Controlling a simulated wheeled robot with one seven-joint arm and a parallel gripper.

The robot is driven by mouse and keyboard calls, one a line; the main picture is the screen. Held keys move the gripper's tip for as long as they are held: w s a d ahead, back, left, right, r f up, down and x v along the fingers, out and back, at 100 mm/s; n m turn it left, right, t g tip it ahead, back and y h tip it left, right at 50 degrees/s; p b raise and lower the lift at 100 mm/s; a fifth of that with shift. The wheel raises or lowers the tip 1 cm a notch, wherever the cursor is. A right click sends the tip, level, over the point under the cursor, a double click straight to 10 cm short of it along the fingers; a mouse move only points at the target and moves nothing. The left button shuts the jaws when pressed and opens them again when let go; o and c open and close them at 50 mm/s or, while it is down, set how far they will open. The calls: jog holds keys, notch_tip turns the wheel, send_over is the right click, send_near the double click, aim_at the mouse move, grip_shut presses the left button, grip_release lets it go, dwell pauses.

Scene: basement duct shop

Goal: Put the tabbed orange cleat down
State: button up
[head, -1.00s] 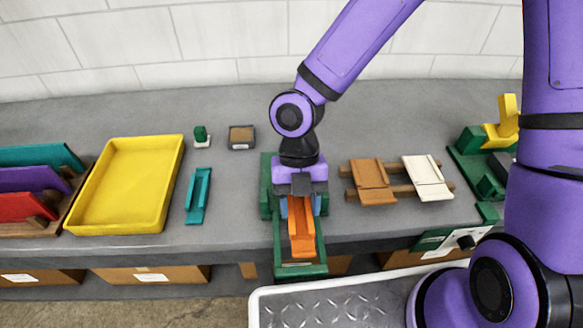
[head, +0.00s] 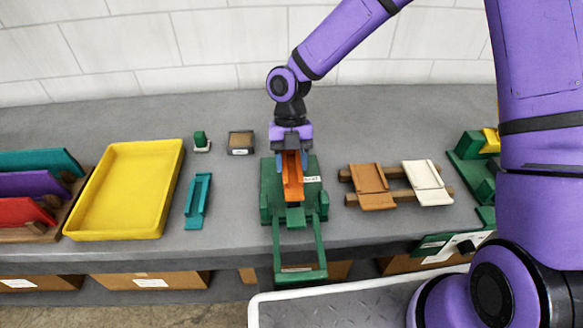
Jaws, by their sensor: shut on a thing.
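The orange cleat (head: 292,181) is a narrow channel-shaped piece. My gripper (head: 291,160) is shut on its far end and holds it, pointing toward the bench front, over a green fixture (head: 270,187). From this view I cannot tell whether the cleat touches the fixture. The gripper's fingertips are partly hidden by the cleat and the wrist. A tab on the cleat cannot be made out.
Left of the fixture are a teal channel piece (head: 198,200), an empty yellow tray (head: 128,188) and a rack of coloured panels (head: 35,190). A brown plate (head: 371,187) and a white plate (head: 427,183) lie on wooden rails to the right. Bare bench lies between these.

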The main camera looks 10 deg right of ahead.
jog(key=shift+f, duration=1.2)
jog(key=shift+f, duration=0.1)
jog(key=o, duration=1)
jog(key=v, duration=1.2)
jog(key=shift+s, duration=0.1)
